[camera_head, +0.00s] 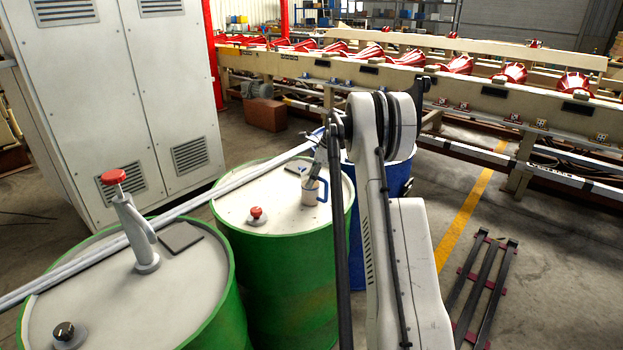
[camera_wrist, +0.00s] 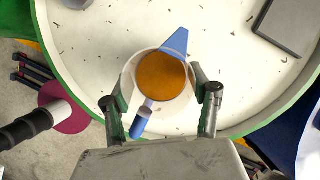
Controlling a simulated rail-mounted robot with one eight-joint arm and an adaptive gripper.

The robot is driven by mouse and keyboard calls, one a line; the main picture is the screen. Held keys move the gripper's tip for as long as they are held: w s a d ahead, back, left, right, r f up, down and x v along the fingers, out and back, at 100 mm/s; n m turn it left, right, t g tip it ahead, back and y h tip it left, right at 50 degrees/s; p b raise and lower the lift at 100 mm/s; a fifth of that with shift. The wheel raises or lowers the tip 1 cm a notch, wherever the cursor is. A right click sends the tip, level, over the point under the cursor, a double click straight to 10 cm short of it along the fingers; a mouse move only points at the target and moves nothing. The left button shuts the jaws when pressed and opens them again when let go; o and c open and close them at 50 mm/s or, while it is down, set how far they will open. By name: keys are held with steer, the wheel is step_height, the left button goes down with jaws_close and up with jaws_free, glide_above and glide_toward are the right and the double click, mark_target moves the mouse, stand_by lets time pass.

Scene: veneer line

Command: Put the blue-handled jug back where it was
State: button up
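The blue-handled jug (camera_head: 311,194) is a pale cup with a blue handle. In the head view it is upright at the right part of the middle green drum's pale lid (camera_head: 245,196); I cannot tell whether its base touches the lid. In the wrist view I look down into the jug (camera_wrist: 134,77), which holds an orange-brown content (camera_wrist: 161,77). Blue parts show at its upper right and lower left. My gripper (camera_wrist: 160,90) has one finger on each side of the jug, and both pads appear to press its wall. In the head view my gripper (camera_head: 314,172) reaches the jug from above.
A red-capped bung (camera_head: 256,213) is on the same lid. The nearer drum carries a hand pump (camera_head: 138,225) and a dark flat plate (camera_head: 180,237). A blue drum (camera_head: 397,180) stands right, behind my arm. A grey cabinet (camera_head: 140,95) stands behind.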

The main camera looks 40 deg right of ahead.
steer(key=o, duration=0.3)
steer(key=shift+o, duration=0.2)
steer(key=shift+r, duration=0.1)
steer(key=v, duration=1.2)
steer(key=shift+a+r, duration=0.2)
